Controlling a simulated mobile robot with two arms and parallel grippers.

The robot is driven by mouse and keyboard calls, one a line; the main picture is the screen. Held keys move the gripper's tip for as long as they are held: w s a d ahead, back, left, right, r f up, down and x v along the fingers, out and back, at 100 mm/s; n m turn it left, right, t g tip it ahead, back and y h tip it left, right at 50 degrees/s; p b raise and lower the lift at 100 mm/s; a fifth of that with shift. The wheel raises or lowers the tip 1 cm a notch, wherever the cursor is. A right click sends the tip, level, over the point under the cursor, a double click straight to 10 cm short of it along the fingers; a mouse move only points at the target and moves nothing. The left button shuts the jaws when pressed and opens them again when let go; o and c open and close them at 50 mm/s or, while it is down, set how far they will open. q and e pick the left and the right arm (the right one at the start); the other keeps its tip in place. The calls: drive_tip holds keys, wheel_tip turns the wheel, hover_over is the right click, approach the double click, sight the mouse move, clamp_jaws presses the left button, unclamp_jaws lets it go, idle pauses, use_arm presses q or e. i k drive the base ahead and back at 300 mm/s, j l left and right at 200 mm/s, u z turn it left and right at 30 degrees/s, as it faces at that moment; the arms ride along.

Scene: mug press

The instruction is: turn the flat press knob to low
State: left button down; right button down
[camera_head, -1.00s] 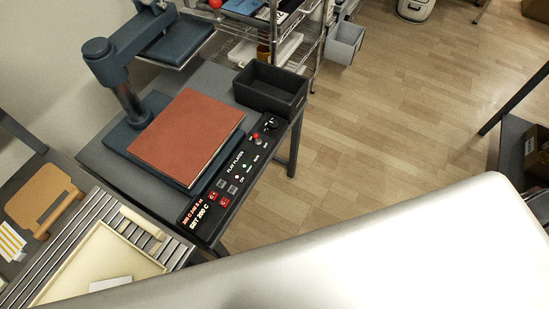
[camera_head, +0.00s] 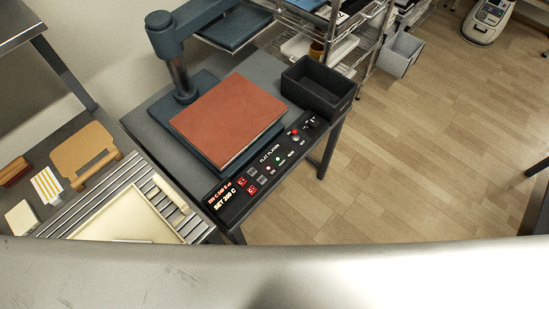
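The flat press (camera_head: 190,85) stands on a dark table, with a reddish-brown pad (camera_head: 228,120) on its lower plate and its head swung up to the back. Its black control panel (camera_head: 262,170) runs along the table's front right edge. The panel has a lit red display, small buttons, a red button and, at the far right end, a small dark knob (camera_head: 310,124). The knob's setting is too small to read. Neither gripper shows; a large grey surface, probably part of me, fills the bottom of the view.
A black open bin (camera_head: 318,86) stands on the table just behind the knob end of the panel. A cream tray (camera_head: 125,220) lies on a slatted rack at the lower left. A wire shelf stands behind. The floor (camera_head: 430,150) to the right is clear.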

sight(313, 125)
drive_tip(key=i+l+u, duration=0.1)
drive_tip(key=l, duration=0.2)
drive_tip(key=i+l+u, duration=0.1)
drive_tip(key=i+l, duration=0.15)
drive_tip(key=i+l+u, duration=0.1)
drive_tip(key=l, duration=0.3)
drive_tip(key=i+l+u, duration=0.1)
drive_tip(key=l, duration=0.25)
drive_tip(key=i, duration=0.05)
